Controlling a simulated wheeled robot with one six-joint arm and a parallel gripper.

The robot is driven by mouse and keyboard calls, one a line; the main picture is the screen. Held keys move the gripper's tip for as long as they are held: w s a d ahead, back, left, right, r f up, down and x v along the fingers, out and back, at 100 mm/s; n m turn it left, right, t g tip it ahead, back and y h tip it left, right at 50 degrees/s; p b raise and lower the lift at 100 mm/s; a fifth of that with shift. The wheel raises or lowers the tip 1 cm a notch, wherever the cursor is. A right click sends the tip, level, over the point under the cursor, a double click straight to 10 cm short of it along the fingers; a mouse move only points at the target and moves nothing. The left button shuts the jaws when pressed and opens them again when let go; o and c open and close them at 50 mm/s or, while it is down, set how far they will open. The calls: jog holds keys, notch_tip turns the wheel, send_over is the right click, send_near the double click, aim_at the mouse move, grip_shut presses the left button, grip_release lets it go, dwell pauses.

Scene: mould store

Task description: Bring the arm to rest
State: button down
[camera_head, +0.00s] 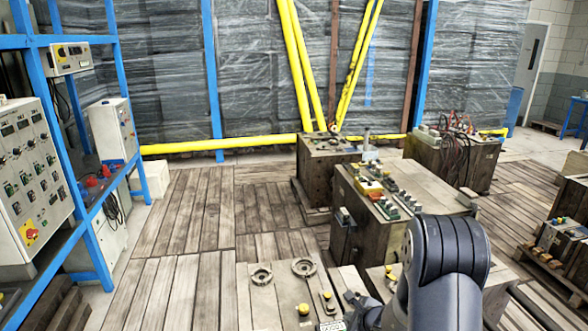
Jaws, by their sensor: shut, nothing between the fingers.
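My arm (450,262) shows as a thick dark grey link, bent at the lower right of the view. It rises from the bottom edge and stands in front of the wooden-sided boxes. What looks like part of my gripper (362,311) shows as a small dark shape left of the arm at the bottom edge. It is shut and I see nothing held in it. It appears over or in front of the near box top (282,291); I cannot tell whether they touch. The rest of the gripper and the wrist are hidden or cut off.
A large box (350,240) with switches on top stands behind my arm, and another box (475,160) with cables behind it. A blue rack (100,245) with control panels stands at the left. Plank floor (190,215) is clear at left centre. Yellow pipes (220,144) cross the back.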

jog(key=shift+f+b, duration=0.3)
jog(key=shift+b, duration=1)
jog(key=shift+s+b, duration=0.1)
jog(key=shift+b, duration=0.2)
jog(key=shift+r+p, duration=0.5)
jog(key=shift+p, duration=1.4)
jog(key=shift+p, duration=0.4)
